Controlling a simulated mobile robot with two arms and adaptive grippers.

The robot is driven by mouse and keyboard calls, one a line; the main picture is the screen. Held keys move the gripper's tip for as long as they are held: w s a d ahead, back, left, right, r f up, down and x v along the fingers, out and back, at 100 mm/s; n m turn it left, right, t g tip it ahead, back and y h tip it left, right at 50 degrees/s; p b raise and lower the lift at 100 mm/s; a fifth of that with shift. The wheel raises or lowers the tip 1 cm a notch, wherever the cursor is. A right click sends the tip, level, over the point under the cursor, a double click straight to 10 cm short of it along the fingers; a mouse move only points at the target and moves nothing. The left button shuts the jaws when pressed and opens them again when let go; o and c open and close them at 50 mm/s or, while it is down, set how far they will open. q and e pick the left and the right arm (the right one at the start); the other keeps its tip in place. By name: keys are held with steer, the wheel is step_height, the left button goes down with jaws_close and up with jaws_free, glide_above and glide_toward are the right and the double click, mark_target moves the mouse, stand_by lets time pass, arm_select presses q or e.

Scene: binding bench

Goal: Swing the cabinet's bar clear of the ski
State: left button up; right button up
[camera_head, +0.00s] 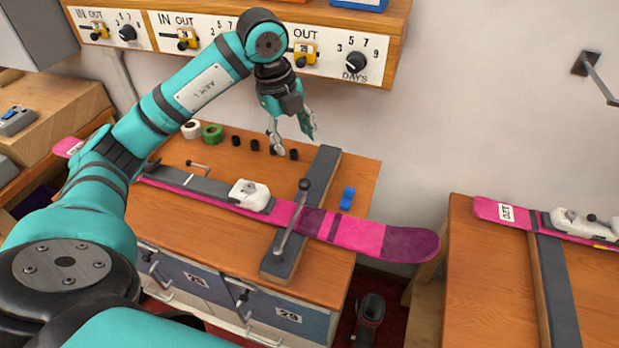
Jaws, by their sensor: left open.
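A pink ski (368,238) lies across the wooden cabinet top (225,242), its darker tip past the right edge. A grey metal bar (291,228) with a dark knob (304,184) at its far end crosses over the ski, above a dark grey strip (325,165). I cannot tell whether the bar touches the ski. My left gripper (294,143) is open and empty, pointing down above the back of the cabinet top, beyond the ski and apart from the bar. My right gripper is not in view.
A wall shelf with dial panels (345,52) hangs close above my left arm. Tape rolls (212,133), small black pieces and a blue item (347,198) stand on the cabinet top. A second bench (480,290) with another pink ski (505,213) is at right, across a gap.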

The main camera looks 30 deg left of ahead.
mark_target(304, 181)
arm_select(q)
steer(key=p+x, duration=0.1)
steer(key=x, duration=0.4)
steer(key=p+x, duration=0.1)
steer(key=x, duration=0.5)
steer(key=p+x, duration=0.2)
steer(key=x, duration=0.3)
steer(key=shift+s+a+f, duration=0.2)
steer(key=shift+a+f, duration=0.1)
steer(key=shift+a, duration=0.1)
steer(key=shift+f, duration=0.3)
steer(key=shift+w, duration=0.1)
jaws_close()
